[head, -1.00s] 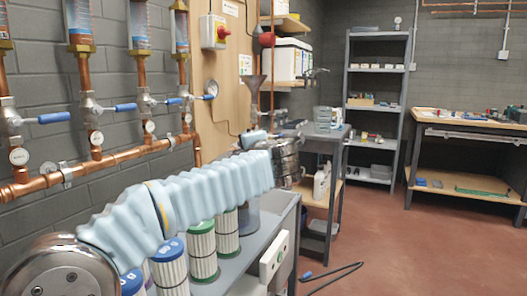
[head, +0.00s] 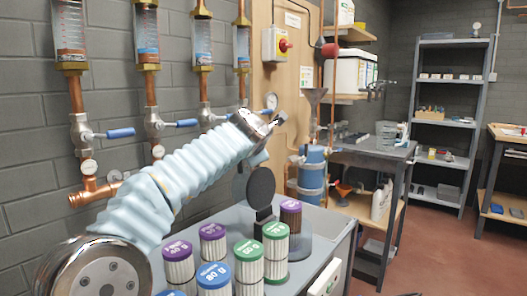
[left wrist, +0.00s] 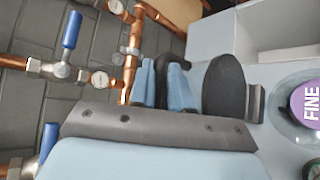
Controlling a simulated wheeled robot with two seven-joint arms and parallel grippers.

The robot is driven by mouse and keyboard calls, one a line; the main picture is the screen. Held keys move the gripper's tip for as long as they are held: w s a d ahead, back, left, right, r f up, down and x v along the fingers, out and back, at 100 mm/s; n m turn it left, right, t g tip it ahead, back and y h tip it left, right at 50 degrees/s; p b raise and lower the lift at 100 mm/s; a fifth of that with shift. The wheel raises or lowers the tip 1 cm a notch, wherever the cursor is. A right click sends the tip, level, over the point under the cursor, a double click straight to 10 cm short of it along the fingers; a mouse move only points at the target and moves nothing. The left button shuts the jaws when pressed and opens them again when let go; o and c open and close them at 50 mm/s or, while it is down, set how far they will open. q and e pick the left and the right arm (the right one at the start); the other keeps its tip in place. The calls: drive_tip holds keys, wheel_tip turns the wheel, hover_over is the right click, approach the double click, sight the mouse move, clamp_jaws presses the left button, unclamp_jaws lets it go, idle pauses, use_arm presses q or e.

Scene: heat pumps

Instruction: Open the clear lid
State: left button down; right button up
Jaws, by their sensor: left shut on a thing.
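A clear round housing (head: 297,249) stands on the grey bench with a purple-topped filter (head: 291,206) inside; the filter's "FINE" label shows in the left wrist view (left wrist: 308,104). A dark round disc (head: 261,188) stands on edge beside the housing; it also shows in the left wrist view (left wrist: 223,84). It appears to be the lid, tilted upright, but its clear part is hard to make out. My left gripper (left wrist: 162,84) has its blue fingers closed around a black loop handle (left wrist: 166,62), left of the disc.
Several filters with purple, green and blue tops, such as one green-topped filter (head: 249,262), stand on the bench in front. Copper pipes with blue valve levers (head: 121,133) line the left wall. A blue canister (head: 312,174) stands behind the bench.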

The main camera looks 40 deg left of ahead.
use_arm(q)
drive_tip(key=shift+w+a+f+n+h, duration=0.15)
drive_tip(key=shift+a+f+n+h, duration=0.15)
drive_tip(key=shift+a+f+h, duration=0.5)
drive_tip(key=shift+a+f, duration=0.1)
drive_tip(key=shift+a, duration=0.1)
drive_tip(key=c, duration=1.1)
unclamp_jaws()
drive_tip(key=v, duration=1.4)
drive_tip(key=shift+w+d, duration=0.15)
drive_tip(key=shift+w, duration=0.1)
